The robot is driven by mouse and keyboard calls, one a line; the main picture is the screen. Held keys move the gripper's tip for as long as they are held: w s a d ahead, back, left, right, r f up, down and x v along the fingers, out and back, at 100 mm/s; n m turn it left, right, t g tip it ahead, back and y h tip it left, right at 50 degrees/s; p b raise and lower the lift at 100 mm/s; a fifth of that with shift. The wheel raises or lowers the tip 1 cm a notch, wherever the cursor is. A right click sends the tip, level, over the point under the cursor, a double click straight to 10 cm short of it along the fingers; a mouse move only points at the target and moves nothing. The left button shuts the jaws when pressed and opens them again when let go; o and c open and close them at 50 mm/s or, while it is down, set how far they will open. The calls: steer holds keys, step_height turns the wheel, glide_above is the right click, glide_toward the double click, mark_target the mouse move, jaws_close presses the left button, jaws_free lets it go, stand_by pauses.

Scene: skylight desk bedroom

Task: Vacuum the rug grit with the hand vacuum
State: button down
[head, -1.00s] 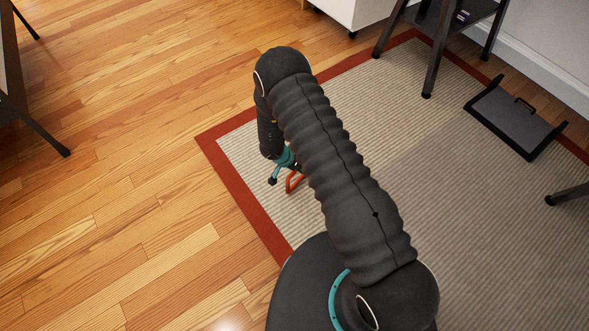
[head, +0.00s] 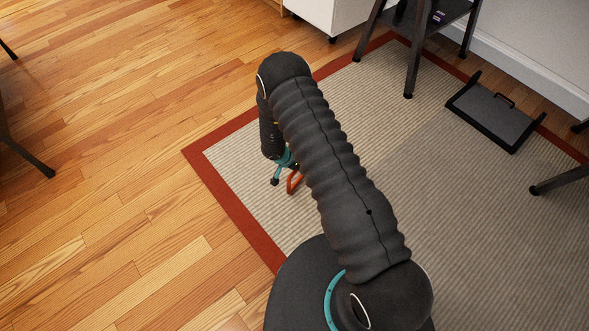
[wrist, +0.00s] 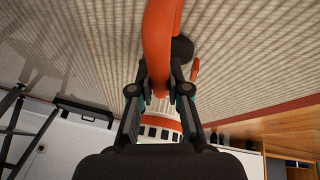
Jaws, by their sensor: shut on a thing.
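My gripper (head: 284,168) hangs low over the rug, partly behind my arm in the head view. It also shows in the wrist view (wrist: 159,88), shut on the orange handle of the hand vacuum (wrist: 158,35). Below the jaws in the wrist view is a white body with dark vents and orange trim. In the head view only a bit of the vacuum's orange handle (head: 293,183) shows. The rug (head: 235,168) is beige and ribbed with a rust-red border. I cannot make out any grit on it. Whether the vacuum touches the rug is hidden.
A dark footrest (head: 495,112) lies at the rug's right side. Dark furniture legs stand at the upper right and right edge. A white cabinet (head: 322,12) stands at the back. Wood floor (head: 110,150) is open on the left. My base covers part of the rug.

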steer(key=shift+w+d+r+p, duration=0.2)
steer(key=shift+w+d+r, duration=0.2)
steer(key=shift+d+r, duration=0.3)
steer(key=shift+w+d+r+p, duration=0.2)
steer(key=shift+w+d+r, duration=0.25)
steer(key=shift+r, duration=0.45)
